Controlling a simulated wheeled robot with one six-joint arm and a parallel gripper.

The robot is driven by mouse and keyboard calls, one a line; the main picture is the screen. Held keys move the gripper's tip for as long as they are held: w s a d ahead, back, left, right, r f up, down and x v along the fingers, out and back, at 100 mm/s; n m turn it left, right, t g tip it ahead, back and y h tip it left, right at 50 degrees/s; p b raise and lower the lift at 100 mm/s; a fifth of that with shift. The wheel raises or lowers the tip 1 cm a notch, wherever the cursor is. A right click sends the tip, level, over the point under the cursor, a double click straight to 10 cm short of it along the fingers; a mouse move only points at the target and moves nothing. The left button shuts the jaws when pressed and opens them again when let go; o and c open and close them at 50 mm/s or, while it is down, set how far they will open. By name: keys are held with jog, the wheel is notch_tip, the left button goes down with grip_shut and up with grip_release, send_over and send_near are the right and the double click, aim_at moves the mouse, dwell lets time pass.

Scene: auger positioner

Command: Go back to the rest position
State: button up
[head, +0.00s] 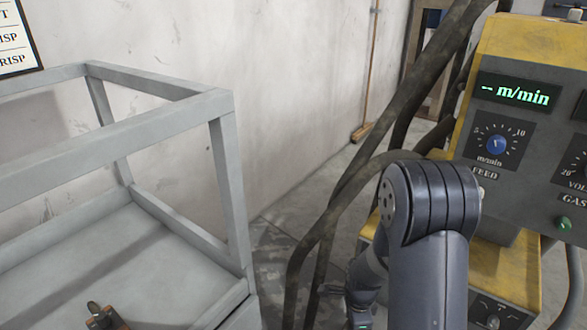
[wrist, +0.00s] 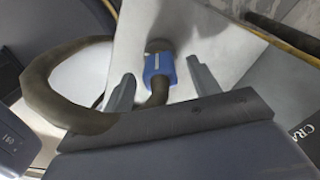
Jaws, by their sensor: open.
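In the wrist view my gripper (wrist: 161,70) is open, with its two grey fingers spread apart. A blue block (wrist: 160,64) with a pale stripe shows between the fingertips; I cannot tell how far beyond them it lies. A thick dark hose (wrist: 38,92) loops from it to the left. In the head view my dark grey arm stands at the lower right, in front of a yellow machine (head: 520,45). My gripper cannot be made out there.
The machine carries a green display (head: 515,93) and a blue feed knob (head: 497,145). Thick dark hoses (head: 350,200) hang left of my arm. A grey metal frame (head: 230,190) fills the left. A broom (head: 362,132) leans at the pale wall (head: 290,80).

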jog(key=shift+f+n, duration=0.2)
jog(key=shift+n, duration=0.2)
jog(key=shift+n+p, duration=0.3)
jog(key=shift+n, duration=0.9)
jog(key=shift+m, duration=0.3)
